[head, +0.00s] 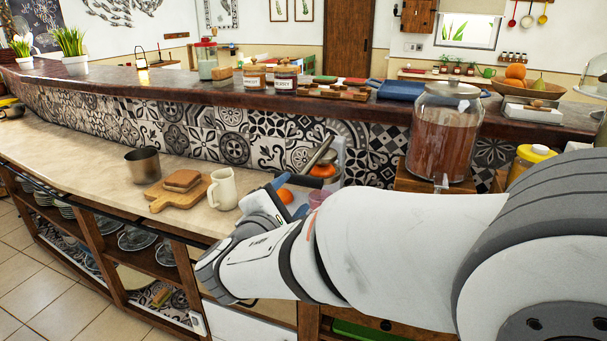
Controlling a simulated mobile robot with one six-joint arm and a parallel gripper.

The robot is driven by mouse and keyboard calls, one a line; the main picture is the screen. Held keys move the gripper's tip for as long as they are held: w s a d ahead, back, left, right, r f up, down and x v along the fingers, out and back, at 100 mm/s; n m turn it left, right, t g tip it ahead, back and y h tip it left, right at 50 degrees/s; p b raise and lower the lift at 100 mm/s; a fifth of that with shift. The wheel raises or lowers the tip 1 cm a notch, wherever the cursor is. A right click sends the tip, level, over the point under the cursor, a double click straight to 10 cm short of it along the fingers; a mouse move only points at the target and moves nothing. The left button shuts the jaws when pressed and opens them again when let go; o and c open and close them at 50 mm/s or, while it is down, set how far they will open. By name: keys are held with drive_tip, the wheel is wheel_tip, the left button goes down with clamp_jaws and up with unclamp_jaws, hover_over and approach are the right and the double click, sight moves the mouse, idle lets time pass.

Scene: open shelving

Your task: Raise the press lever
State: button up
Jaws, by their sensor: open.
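A press (340,158) with a pale body stands on the counter against the patterned tile wall. Its lever appears to be the grey bar (318,153) slanting up to the right, with an orange fruit (323,170) near it. My gripper (283,186) is just left of and in front of the press, at the end of my white arm. It is open, and its fingers are small and partly hidden. I cannot tell whether it touches the lever. My arm hides the press's lower part.
On the counter left of my gripper are a cream jug (222,190), a wooden board (178,194) with bread and a metal pot (142,165). A second orange fruit (285,196) sits by my gripper. A large glass jar (443,135) stands right.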

sight(296, 183)
drive_tip(key=shift+n+y, duration=0.3)
drive_tip(key=x, duration=0.7)
drive_tip(key=shift+w+a+r+p, duration=0.3)
drive_tip(key=shift+w+r+p, duration=0.1)
drive_tip(key=shift+w, duration=0.1)
clamp_jaws()
